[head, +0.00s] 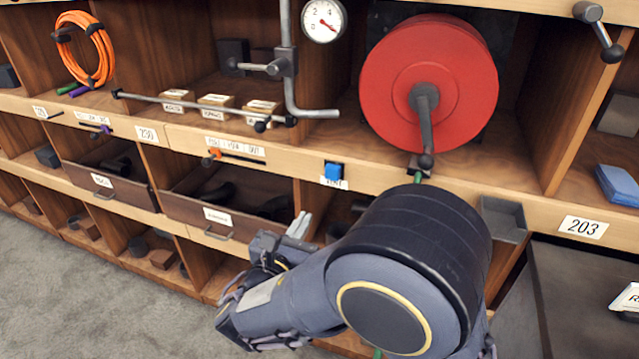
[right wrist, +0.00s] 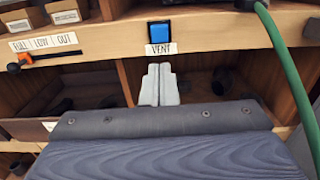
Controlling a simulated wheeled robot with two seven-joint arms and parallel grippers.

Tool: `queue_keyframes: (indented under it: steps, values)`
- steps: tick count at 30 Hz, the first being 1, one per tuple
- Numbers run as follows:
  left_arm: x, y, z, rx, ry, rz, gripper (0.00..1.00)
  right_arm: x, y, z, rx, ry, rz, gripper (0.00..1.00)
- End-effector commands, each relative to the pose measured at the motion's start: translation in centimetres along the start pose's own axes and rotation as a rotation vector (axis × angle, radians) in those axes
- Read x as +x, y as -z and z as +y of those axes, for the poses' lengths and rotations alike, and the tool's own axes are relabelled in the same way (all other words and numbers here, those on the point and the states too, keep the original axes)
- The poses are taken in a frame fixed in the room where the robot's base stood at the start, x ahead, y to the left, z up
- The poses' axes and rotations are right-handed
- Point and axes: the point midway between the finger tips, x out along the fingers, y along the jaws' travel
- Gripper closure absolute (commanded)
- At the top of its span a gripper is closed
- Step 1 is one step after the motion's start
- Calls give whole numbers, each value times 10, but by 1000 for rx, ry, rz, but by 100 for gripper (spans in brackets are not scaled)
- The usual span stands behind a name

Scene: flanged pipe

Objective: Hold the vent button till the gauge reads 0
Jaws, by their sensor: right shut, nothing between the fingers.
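The vent button is a blue square (head: 333,170) on the front edge of the wooden shelf, above a label reading VENT (right wrist: 161,49). In the right wrist view the button (right wrist: 159,32) is at top centre, fully visible. The round white gauge (head: 323,20) is at the top of the head view; its red needle points to the lower right, past the 4, the exact value too small to read. My right gripper (head: 299,225) is shut and empty, below and apart from the button; its fingertips show in the right wrist view (right wrist: 159,72). My left gripper is out of view.
A big red wheel (head: 445,65) with a crank stands right of the gauge. A grey pipe (head: 289,95) and rod are at left. A slider with an orange knob (head: 212,153) is left of the button. A green hose (right wrist: 290,75) hangs right of it.

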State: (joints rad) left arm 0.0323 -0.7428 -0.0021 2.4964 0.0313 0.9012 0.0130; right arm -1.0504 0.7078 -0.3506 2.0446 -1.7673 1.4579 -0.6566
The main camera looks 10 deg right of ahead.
Motion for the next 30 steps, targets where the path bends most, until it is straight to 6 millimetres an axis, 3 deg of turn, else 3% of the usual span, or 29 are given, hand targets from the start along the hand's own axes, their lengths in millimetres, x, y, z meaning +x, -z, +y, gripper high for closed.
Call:
queue_keyframes:
  steps: [8,13,30]
  values:
    - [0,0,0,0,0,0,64,1,0,0,1,2,1,100]
    - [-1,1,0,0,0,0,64,13,0,-1,1,5,3,100]
    - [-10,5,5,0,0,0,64,122,0,-2,1,7,3,100]
